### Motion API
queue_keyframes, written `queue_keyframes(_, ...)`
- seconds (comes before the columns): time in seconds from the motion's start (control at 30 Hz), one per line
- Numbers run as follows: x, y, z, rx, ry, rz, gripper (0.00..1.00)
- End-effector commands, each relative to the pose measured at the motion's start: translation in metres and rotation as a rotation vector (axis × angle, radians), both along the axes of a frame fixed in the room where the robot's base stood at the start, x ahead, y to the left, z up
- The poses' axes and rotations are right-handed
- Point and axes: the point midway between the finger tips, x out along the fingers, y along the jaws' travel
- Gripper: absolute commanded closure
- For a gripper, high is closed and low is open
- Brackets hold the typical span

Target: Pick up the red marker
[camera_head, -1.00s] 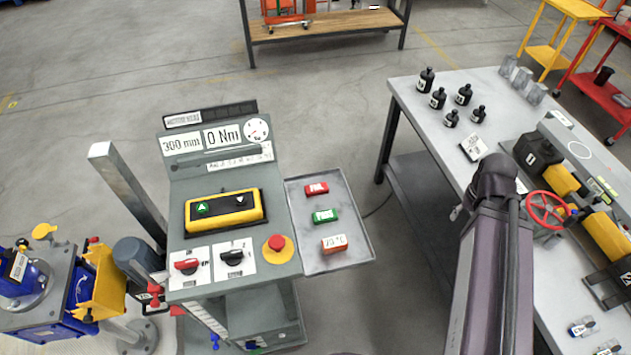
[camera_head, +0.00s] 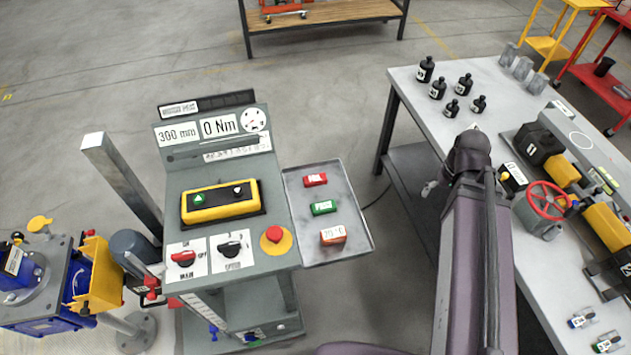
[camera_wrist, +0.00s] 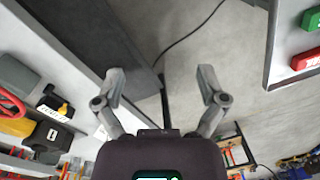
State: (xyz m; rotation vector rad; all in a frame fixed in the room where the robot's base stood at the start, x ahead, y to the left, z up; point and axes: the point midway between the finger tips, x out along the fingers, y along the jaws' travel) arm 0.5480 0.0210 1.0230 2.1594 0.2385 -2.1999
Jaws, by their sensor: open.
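The red marker (camera_head: 315,180) is a small red block with a white label. It lies on the grey side tray (camera_head: 352,222), at the far end of a row. In the wrist view the red marker (camera_wrist: 305,60) is at the right edge, partly cut off. My gripper (camera_wrist: 163,85) is open and empty, its two fingers apart over bare floor between the tray and the workbench. It is well to the side of the marker and not touching it. In the head view my arm mostly hides the gripper.
A green block (camera_head: 324,207) and an orange block (camera_head: 333,235) lie nearer on the tray. The control console (camera_head: 226,260) adjoins the tray's left side. The workbench (camera_head: 415,85) with black bottles (camera_head: 425,70) and a red handwheel (camera_head: 547,201) stands at right. Floor between is open.

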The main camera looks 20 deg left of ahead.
Motion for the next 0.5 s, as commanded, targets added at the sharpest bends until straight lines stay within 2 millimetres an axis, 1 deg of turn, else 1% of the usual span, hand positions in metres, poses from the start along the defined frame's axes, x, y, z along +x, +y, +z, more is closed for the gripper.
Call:
queue_keyframes(0.03,0.007,0.008,-0.009,0.027,0.005,0.048,0.09)
queue_keyframes(0.17,0.022,0.033,-0.023,0.127,0.014,0.223,0.09)
queue_keyframes(0.2,0.026,0.043,-0.027,0.164,0.014,0.287,0.09)
queue_keyframes(0.37,0.045,0.083,-0.042,0.331,-0.007,0.561,0.09)
queue_keyframes(0.5,0.059,0.119,-0.051,0.484,-0.057,0.805,0.09)
